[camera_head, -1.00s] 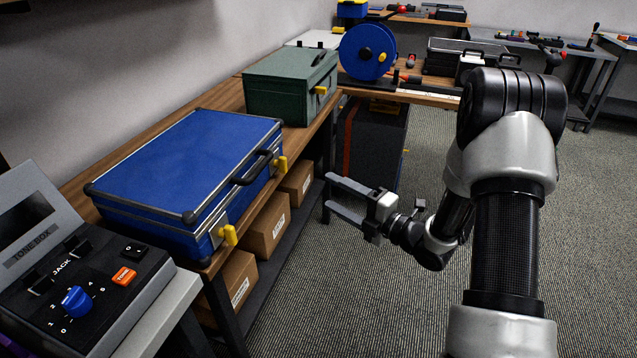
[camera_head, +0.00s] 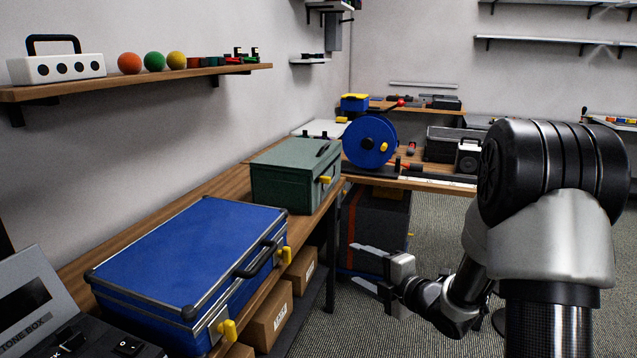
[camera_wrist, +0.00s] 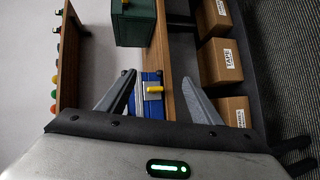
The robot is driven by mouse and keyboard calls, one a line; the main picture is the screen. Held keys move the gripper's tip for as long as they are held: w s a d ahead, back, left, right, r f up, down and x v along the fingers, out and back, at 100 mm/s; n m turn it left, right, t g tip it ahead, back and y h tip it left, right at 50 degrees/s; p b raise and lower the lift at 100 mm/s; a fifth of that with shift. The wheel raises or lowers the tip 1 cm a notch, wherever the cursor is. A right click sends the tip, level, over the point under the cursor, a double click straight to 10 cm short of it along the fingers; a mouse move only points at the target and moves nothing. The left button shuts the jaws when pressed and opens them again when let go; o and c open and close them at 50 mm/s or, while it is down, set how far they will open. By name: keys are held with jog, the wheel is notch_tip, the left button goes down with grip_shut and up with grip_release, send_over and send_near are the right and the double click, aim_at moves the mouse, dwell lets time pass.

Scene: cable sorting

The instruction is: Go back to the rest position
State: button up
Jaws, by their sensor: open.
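My gripper (camera_head: 366,267) is open and empty in the head view. It is held in the air to the right of the workbench, clear of the cases. My arm rises at the right of the picture. In the wrist view my gripper (camera_wrist: 160,95) has its two fingers spread, with nothing between them. Beyond the fingers in that view the blue case (camera_wrist: 152,80) and its yellow latch show. The blue case (camera_head: 190,255) is closed on the bench in the head view, and a green metal box (camera_head: 290,170) stands behind it.
Cardboard boxes (camera_head: 268,318) sit on the shelf under the bench. A blue cable reel (camera_head: 370,140) stands on the far table. A wall shelf (camera_head: 140,82) holds coloured balls and a white block. A tone box (camera_head: 35,290) is at the lower left. The floor (camera_head: 440,225) right of the bench looks open.

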jog(key=d+r+m+h, duration=0.5)
jog(key=r, duration=0.2)
jog(key=s+d+r+m+g+h, duration=0.1)
jog(key=s+d+r+m+h, duration=0.15)
jog(key=s+m, duration=0.25)
jog(key=s+d+r+m+g+h, duration=0.1)
jog(key=s+r+m+h, duration=0.15)
jog(key=s+m, duration=0.2)
jog(key=s+a+m+g+y, duration=0.1)
jog(key=s+a+m+g, duration=0.15)
jog(key=s, duration=0.55)
jog(key=s+a+m+g, duration=0.1)
jog(key=s+m, duration=0.3)
jog(key=s, duration=0.4)
jog(key=s+a+m+g+y, duration=0.1)
jog(key=s+a+m+g, duration=0.15)
jog(key=s, duration=0.55)
notch_tip(320, 180, up, 26)
jog(key=p, duration=2.5)
jog(key=shift+w+d+r+t+p, duration=0.15)
jog(key=shift+w+d+t+p, duration=0.15)
jog(key=shift+w+t+p, duration=0.1)
jog(key=shift+c, duration=0.2)
